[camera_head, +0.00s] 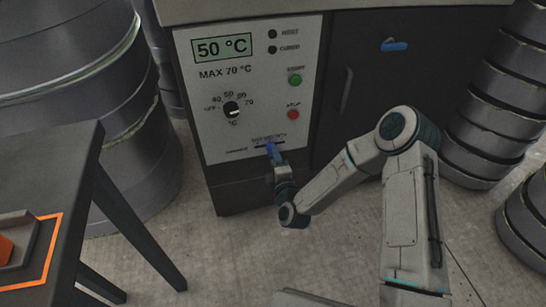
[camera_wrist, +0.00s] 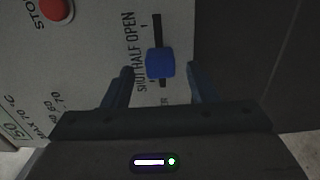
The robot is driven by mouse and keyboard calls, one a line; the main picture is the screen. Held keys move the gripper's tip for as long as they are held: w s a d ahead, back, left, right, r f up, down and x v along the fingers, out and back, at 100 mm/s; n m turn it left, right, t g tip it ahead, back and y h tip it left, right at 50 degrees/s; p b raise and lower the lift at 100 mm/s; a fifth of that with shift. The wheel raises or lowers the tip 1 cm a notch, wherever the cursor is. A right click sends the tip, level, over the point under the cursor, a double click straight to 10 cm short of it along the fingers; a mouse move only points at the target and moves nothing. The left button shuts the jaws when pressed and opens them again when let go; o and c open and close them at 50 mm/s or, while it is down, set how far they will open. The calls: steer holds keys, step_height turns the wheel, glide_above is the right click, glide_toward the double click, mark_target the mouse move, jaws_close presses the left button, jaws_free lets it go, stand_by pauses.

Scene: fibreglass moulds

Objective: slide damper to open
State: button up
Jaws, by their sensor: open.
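The damper is a blue slider knob (camera_wrist: 160,63) on a dark slot (camera_wrist: 157,30) in the pale control panel. In the wrist view the lettering beside the slot reads SHUT, HALF, OPEN from bottom to top. The knob sits in the lower part of the slot, near SHUT and HALF, with bare slot above it. My gripper (camera_wrist: 160,70) is open, one finger on each side of the knob, with gaps showing on both sides. In the head view my gripper (camera_head: 273,155) is at the panel's bottom, just under the slot, and largely hides the knob.
The panel carries a 50 °C display (camera_head: 222,47), a dial (camera_head: 231,109), a green button (camera_head: 295,79) and a red button (camera_head: 293,114). A table (camera_head: 75,150) and stacked round moulds stand left; more moulds right.

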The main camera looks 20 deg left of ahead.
steer(key=shift+x, duration=1.15)
